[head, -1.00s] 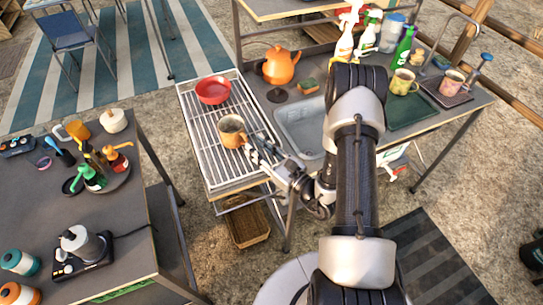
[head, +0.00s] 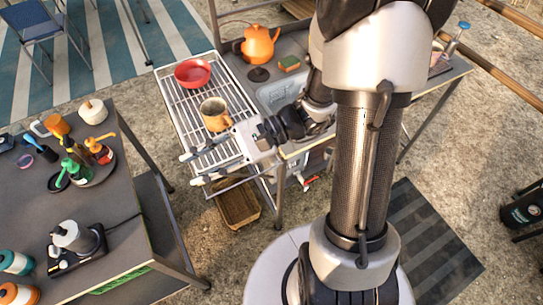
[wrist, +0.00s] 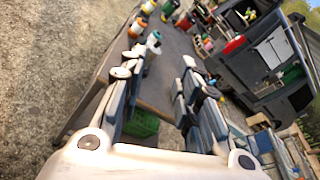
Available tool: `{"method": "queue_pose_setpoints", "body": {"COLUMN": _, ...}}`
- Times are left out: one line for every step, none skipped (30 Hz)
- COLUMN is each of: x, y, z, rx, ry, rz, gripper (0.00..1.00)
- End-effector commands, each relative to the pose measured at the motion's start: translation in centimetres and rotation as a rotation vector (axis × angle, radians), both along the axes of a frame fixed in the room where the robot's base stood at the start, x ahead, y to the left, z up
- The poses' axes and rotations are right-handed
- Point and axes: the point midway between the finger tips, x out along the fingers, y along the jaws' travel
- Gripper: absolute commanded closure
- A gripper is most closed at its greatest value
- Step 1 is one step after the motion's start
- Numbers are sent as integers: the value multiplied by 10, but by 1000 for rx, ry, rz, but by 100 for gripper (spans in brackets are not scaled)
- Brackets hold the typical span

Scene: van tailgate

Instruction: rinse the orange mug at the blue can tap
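The orange mug (head: 214,116) stands upright on the slatted drainer rack (head: 182,103), below and right of the red bowl. My gripper (head: 188,170) is open and empty. It is apart from the mug, nearer the viewer, at the rack's front edge, with its fingers pointing left. In the wrist view my gripper (wrist: 160,85) also shows spread fingers with nothing between them; the mug is not in that view. The sink (head: 277,94) is partly hidden by my arm. I cannot make out a blue can tap; a blue knob (head: 463,25) shows at the far right.
The red bowl (head: 193,73) is on the rack. An orange kettle (head: 259,46) and a sponge (head: 289,63) are behind the sink. A side table (head: 125,235) at left holds bottles, pots and another orange mug (head: 56,124). A basket (head: 238,208) sits below the rack.

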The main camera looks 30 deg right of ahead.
Motion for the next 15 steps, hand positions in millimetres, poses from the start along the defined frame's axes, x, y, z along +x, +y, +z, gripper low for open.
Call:
{"method": "queue_pose_setpoints", "body": {"x": -20, "y": 8, "z": 8, "rx": -95, "ry": -57, "rz": 100, "gripper": 70}}
{"method": "queue_pose_setpoints", "body": {"x": -31, "y": 10, "z": 10, "rx": -150, "ry": -84, "rz": 154, "gripper": 70}}
{"method": "queue_pose_setpoints", "body": {"x": -46, "y": 12, "z": 11, "rx": -227, "ry": -122, "rz": 224, "gripper": 70}}
{"method": "queue_pose_setpoints", "body": {"x": -57, "y": 11, "z": 12, "rx": -287, "ry": -153, "rz": 275, "gripper": 70}}
{"method": "queue_pose_setpoints", "body": {"x": -66, "y": 10, "z": 12, "rx": -346, "ry": -184, "rz": 321, "gripper": 70}}
{"method": "queue_pose_setpoints", "body": {"x": -78, "y": 6, "z": 12, "rx": -429, "ry": -230, "rz": 382, "gripper": 70}}
{"method": "queue_pose_setpoints", "body": {"x": -85, "y": 2, "z": 12, "rx": -490, "ry": -265, "rz": 424, "gripper": 70}}
{"method": "queue_pose_setpoints", "body": {"x": -92, "y": -3, "z": 12, "rx": -555, "ry": -302, "rz": 463, "gripper": 70}}
{"method": "queue_pose_setpoints", "body": {"x": -100, "y": -10, "z": 12, "rx": -640, "ry": -354, "rz": 511, "gripper": 70}}
{"method": "queue_pose_setpoints", "body": {"x": -104, "y": -16, "z": 13, "rx": -705, "ry": -395, "rz": 545, "gripper": 70}}
{"method": "queue_pose_setpoints", "body": {"x": -108, "y": -23, "z": 14, "rx": -769, "ry": -437, "rz": 574, "gripper": 70}}
{"method": "queue_pose_setpoints", "body": {"x": -111, "y": -33, "z": 16, "rx": -856, "ry": -497, "rz": 612, "gripper": 70}}
{"method": "queue_pose_setpoints", "body": {"x": -112, "y": -40, "z": 19, "rx": -923, "ry": -542, "rz": 636, "gripper": 70}}
{"method": "queue_pose_setpoints", "body": {"x": -112, "y": -48, "z": 22, "rx": -987, "ry": -588, "rz": 654, "gripper": 70}}
{"method": "queue_pose_setpoints", "body": {"x": -112, "y": -58, "z": 27, "rx": -1069, "ry": -648, "rz": 677, "gripper": 70}}
